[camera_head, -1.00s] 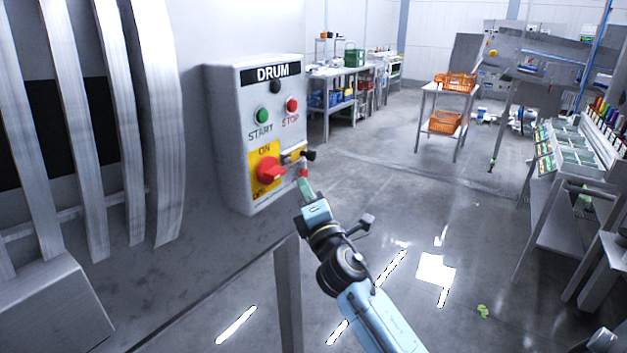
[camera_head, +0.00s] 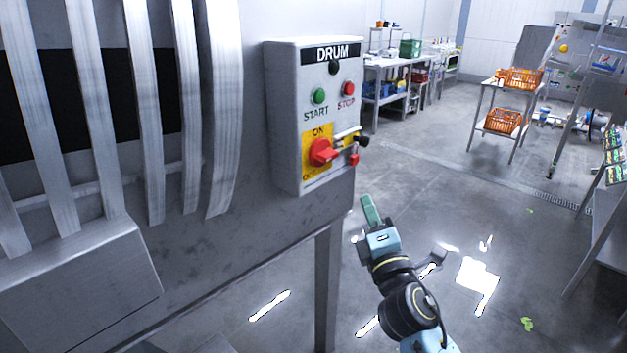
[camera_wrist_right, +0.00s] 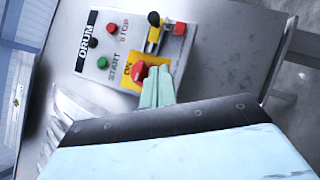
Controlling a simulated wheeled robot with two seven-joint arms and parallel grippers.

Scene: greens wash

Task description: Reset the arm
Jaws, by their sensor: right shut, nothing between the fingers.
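My right gripper (camera_head: 370,210) is in the head view, below and to the right of the grey DRUM control box (camera_head: 284,120). Its green fingers are together and hold nothing. They stand apart from the box, over the floor. In the right wrist view the shut fingers (camera_wrist_right: 158,88) point toward the box and overlap the red rotary switch (camera_wrist_right: 139,71) in the picture. In the head view this red switch (camera_head: 322,152) sits on a yellow plate marked ON. A green START button (camera_head: 320,96) and a red STOP button (camera_head: 348,88) are above it. My left gripper is not in view.
The steel machine with curved bars (camera_head: 222,110) fills the left side, and its leg (camera_head: 328,285) stands left of my right arm. Orange crates (camera_head: 503,121) sit on a stand farther back. Open floor (camera_head: 440,170) lies right of the box.

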